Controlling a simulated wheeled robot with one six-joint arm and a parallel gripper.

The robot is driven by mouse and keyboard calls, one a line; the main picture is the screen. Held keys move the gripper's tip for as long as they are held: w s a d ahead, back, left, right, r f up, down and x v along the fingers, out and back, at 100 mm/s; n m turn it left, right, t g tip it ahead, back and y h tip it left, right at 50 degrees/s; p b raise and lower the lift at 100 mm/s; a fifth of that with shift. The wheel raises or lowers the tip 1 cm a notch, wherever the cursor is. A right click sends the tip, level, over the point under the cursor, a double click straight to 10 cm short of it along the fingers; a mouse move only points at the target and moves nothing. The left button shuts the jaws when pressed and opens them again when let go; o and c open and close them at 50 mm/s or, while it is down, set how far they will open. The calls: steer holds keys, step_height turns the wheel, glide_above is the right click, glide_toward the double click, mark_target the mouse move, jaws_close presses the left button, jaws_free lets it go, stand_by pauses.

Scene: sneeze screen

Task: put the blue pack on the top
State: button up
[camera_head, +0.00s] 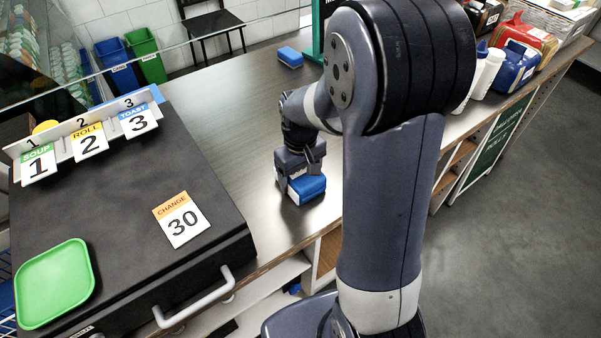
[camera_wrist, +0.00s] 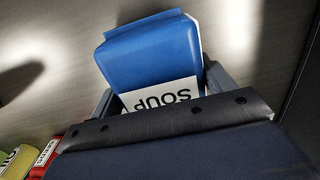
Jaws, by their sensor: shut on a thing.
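My gripper (camera_head: 301,180) is shut on a blue pack (camera_head: 309,189) low over the wooden counter, right of the black box. I cannot tell whether the pack touches the counter. In the wrist view the blue pack (camera_wrist: 155,55) sits between the two fingers (camera_wrist: 160,92), and its white label reads SOUP upside down. The near end of the pack is hidden by my gripper. The black box has a flat top (camera_head: 120,205). A second blue pack (camera_head: 290,57) lies on the counter farther back.
On the black top are a green tray (camera_head: 54,283), a CHANGE 30 card (camera_head: 181,220) and a rack of numbered cards (camera_head: 88,140). A clear screen edge (camera_head: 190,42) runs behind. Bottles (camera_head: 487,72) and a blue-red bag (camera_head: 516,66) stand at the right. The counter's middle (camera_head: 225,110) is clear.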

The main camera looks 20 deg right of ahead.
steer(key=shift+f, duration=0.15)
steer(key=o, duration=1.3)
step_height(320, 180, up, 12)
steer(key=shift+r, duration=0.25)
steer(key=shift+f, duration=0.1)
